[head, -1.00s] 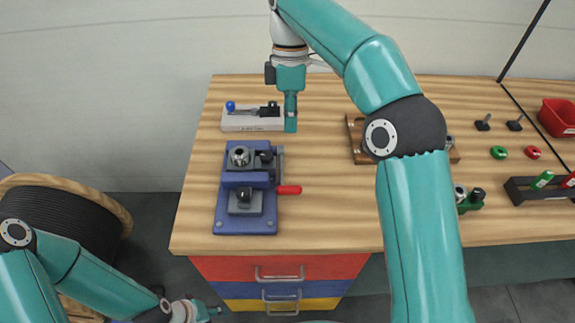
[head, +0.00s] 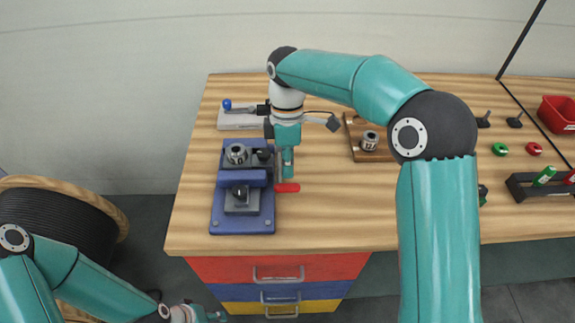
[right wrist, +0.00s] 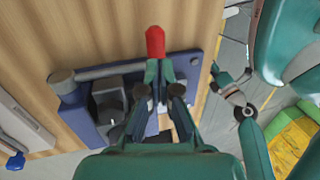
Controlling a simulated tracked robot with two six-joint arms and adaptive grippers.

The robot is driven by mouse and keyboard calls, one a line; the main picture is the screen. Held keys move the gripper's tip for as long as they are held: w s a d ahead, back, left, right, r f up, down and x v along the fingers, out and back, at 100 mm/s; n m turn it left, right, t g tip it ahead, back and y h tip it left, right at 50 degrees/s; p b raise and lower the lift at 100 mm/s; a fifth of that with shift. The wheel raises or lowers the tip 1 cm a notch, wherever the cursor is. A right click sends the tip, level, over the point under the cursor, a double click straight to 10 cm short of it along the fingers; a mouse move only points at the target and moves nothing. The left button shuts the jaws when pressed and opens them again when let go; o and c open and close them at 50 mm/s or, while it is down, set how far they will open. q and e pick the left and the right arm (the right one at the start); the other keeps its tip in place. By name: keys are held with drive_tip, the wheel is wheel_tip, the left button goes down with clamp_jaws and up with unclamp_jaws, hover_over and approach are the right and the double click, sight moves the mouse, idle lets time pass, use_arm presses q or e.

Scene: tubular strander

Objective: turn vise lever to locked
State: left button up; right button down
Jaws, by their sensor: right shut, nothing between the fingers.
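The blue vise (head: 243,218) stands on the left part of the wooden bench. Its lever has a red handle (head: 287,188) sticking out to the right; in the right wrist view the red grip (right wrist: 155,42) and its grey bar (right wrist: 105,72) show. My right gripper (head: 287,172) points down at the vise's right side, just behind the red handle. In the right wrist view its shut fingertips (right wrist: 158,72) are right by the inner end of the red grip; I cannot tell whether they touch it. My left gripper (head: 207,315) is low at the bottom edge, too small to read.
A grey plate with a blue-knobbed lever (head: 228,104) lies behind the vise. A wooden holder with a metal collet (head: 369,141) stands to the right. A red bin (head: 558,116) and a dark rack (head: 524,191) are far right. The bench front right of the vise is clear.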

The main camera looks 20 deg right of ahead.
sight(288, 186)
drive_tip(key=f+t+b, duration=0.1)
drive_tip(key=b, duration=0.2)
drive_tip(key=s+f+t+b, duration=0.1)
drive_tip(key=f+b, duration=0.1)
drive_tip(key=b, duration=0.1)
drive_tip(key=shift+s+a+h+b, duration=0.1)
drive_tip(key=shift+a+h+b, duration=0.05)
drive_tip(key=shift+h+b, duration=0.15)
drive_tip(key=shift+f+t+b, duration=0.1)
drive_tip(key=shift+t+b, duration=0.25)
drive_tip(key=shift+t, duration=0.05)
drive_tip(key=shift+s, duration=0.1)
